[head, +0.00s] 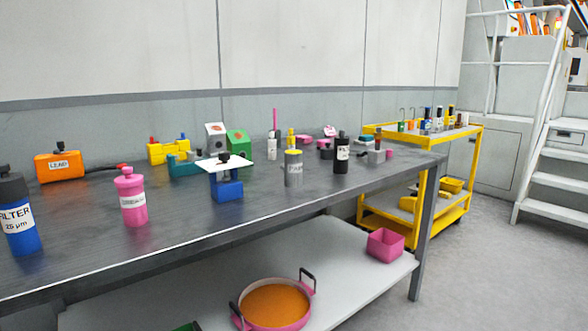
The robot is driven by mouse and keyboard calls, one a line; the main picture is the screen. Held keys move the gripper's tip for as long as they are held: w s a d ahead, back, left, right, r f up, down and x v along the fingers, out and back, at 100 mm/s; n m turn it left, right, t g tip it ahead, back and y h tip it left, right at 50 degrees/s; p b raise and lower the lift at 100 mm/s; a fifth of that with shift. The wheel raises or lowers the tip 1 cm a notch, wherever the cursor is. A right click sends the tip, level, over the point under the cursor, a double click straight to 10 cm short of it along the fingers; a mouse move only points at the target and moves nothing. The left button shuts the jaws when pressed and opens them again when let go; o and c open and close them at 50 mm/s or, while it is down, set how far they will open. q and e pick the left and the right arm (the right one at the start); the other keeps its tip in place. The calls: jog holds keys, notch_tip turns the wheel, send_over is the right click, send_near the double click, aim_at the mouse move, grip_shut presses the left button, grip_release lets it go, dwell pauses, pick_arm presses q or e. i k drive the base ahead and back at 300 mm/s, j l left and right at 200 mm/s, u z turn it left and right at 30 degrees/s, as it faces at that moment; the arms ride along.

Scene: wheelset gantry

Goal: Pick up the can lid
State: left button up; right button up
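A grey can (293,171) with a printed label stands upright on the long metal workbench, right of the middle. A yellow lid (293,153) sits on top of the can. The label is too small to read surely. Neither of my grippers shows in the head view.
Left of the can stands a blue block (227,191) with a white plate on top; right of it a black filter bottle (341,158). A pink bottle (132,199) and blue filter bottle (20,222) stand farther left. The workbench (180,240) has bare surface along its front. A yellow cart (425,180) stands beyond.

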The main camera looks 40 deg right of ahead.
aim_at(293, 158)
jog(key=j+z, duration=0.35)
jog(key=z, duration=0.15)
jog(key=j+z, duration=0.8)
jog(key=z, duration=0.2)
jog(key=i+l+u, duration=0.2)
jog(key=i+l, duration=0.2)
jog(key=i+l+u, duration=0.2)
jog(key=i+l, duration=0.25)
jog(key=i+l+u, duration=0.2)
jog(key=i+l, duration=0.15)
jog(key=l, duration=0.15)
jog(key=i+l+u, duration=0.2)
jog(key=i+l, duration=0.15)
jog(key=l, duration=0.2)
